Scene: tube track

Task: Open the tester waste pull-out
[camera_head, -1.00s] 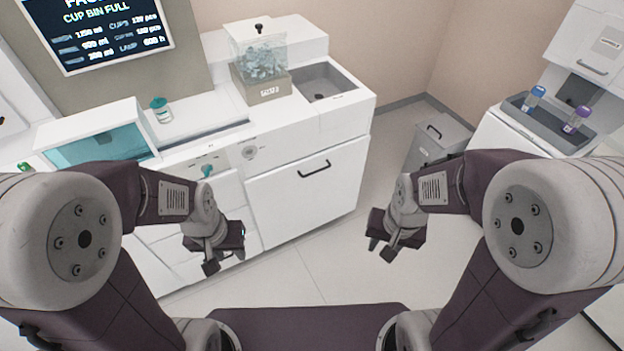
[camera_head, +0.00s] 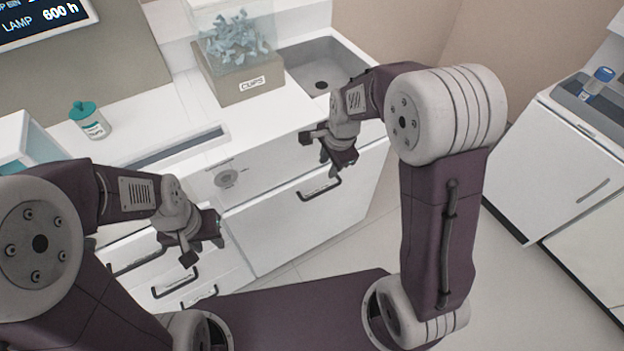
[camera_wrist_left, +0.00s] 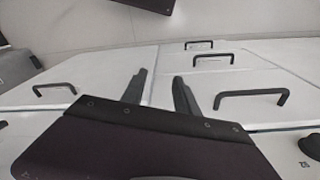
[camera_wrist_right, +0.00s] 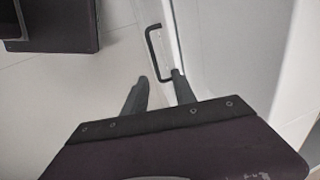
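The white pull-out front (camera_head: 300,220) with a black bar handle (camera_head: 319,190) is below the counter in the head view and looks closed. No label on it can be read. My right gripper (camera_head: 329,164) is just above and in front of this handle. In the right wrist view the handle (camera_wrist_right: 155,52) lies beyond the parted, empty fingertips (camera_wrist_right: 158,85), apart from them. My left gripper (camera_head: 203,250) is open and empty in front of narrower drawers. In the left wrist view its fingers (camera_wrist_left: 158,82) are parted, with several black handles beyond.
Narrow drawers (camera_head: 185,290) are at lower left. A second white cabinet (camera_head: 560,160) stands at right. Open floor (camera_head: 500,290) lies between the cabinets.

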